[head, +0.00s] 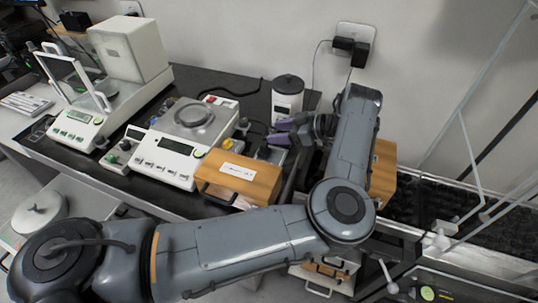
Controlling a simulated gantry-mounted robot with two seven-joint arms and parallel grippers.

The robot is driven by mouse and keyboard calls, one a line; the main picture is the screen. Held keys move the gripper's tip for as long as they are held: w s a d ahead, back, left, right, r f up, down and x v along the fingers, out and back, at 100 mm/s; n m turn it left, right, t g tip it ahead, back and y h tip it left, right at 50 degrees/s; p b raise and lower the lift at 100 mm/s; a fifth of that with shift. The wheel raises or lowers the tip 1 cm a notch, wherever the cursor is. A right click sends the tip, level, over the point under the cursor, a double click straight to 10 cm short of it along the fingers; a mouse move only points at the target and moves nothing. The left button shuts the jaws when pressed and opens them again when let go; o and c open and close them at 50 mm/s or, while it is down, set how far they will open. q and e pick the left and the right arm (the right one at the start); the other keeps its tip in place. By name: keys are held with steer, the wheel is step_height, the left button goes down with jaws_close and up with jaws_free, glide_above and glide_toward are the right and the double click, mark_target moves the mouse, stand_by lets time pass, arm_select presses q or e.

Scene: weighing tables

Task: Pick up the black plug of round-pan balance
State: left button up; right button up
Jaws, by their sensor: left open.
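The round-pan balance (170,154) is white with a round metal pan (194,118) and stands on the dark table, left of centre. Two black plugs (350,46) sit at a wall socket at the top, with a thin cable hanging from the left one. I cannot tell which plug belongs to this balance. My left gripper (276,132) is open, with purple-grey fingers pointing left. It is right of the balance and below the wall socket, apart from the plugs. Its wrist and arm hide part of the table's right end. My right gripper is not in view.
A wooden box (240,175) stands in front of my left gripper. A white canister with a dark lid (287,97) stands behind it. A white power strip with a red switch (219,101) and a black cable (236,92) lie behind the balance. A larger boxy balance (130,48) stands far left.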

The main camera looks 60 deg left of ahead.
mark_target(261, 144)
arm_select(q)
steer(key=f, duration=0.1)
steer(key=f+b, duration=0.1)
steer(key=f, duration=0.1)
steer(key=a+f, duration=0.1)
steer(key=f, duration=0.1)
steer(key=shift+s+f, duration=0.25)
steer(key=shift+s, duration=0.15)
steer(key=shift+s+a+f+b, duration=0.15)
steer(key=shift+s+a+b, duration=0.2)
steer(key=shift+a, duration=0.15)
steer(key=shift+b+x, duration=0.55)
steer(key=shift+x, duration=1.9)
steer(key=c, duration=1.1)
